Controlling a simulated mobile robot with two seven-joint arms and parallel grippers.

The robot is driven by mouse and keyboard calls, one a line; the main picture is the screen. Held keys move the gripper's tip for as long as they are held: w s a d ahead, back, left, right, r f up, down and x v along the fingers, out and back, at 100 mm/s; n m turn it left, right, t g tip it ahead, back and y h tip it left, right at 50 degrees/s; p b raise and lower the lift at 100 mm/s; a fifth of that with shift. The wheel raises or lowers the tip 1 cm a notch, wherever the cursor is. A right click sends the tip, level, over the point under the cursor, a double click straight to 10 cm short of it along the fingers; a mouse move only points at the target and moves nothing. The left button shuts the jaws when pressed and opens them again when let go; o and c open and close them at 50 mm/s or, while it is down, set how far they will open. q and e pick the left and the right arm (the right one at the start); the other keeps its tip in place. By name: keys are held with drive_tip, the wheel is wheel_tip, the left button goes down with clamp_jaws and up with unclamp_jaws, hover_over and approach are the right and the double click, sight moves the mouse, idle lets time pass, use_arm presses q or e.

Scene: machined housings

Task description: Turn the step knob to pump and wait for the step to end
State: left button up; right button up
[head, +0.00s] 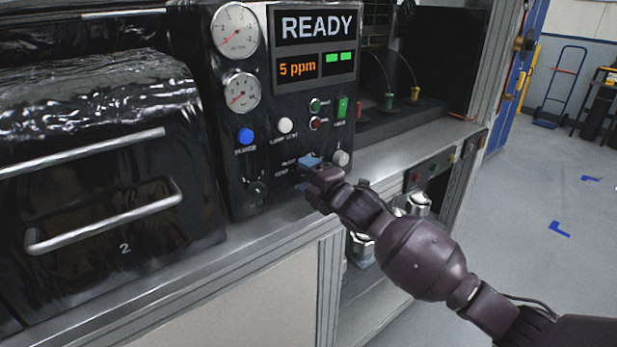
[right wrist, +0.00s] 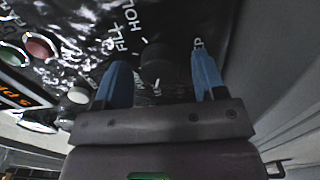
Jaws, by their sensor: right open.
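The step knob (right wrist: 157,66) is a dark round knob on the black panel, with FILL and HOLD printed around it and a partly covered label ending in P. My right gripper (right wrist: 160,62) is open, with one blue finger on each side of the knob. Contact with the knob cannot be told. In the head view my right gripper (head: 310,164) is at the lower panel and hides the knob. The knob's pointer direction is unclear. The display (head: 316,25) reads READY. My left gripper is out of view.
Two gauges are above. A black-covered unit with metal handles (head: 110,215) stands at left. The floor at right is open.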

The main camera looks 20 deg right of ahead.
drive_tip(key=c, duration=0.9)
drive_tip(key=shift+r+m+p, duration=0.15)
drive_tip(key=shift+m+p, duration=0.75)
drive_tip(key=shift+m, duration=0.1)
drive_tip(key=shift+m+p, duration=0.6)
drive_tip(key=shift+m, duration=0.2)
drive_tip(key=m+p, duration=0.2)
drive_tip(key=m, duration=0.1)
drive_tip(key=shift+m, duration=0.3)
drive_tip(key=shift+f+m+p, duration=0.2)
drive_tip(key=shift+m+p, duration=0.45)
drive_tip(key=shift+m, duration=0.25)
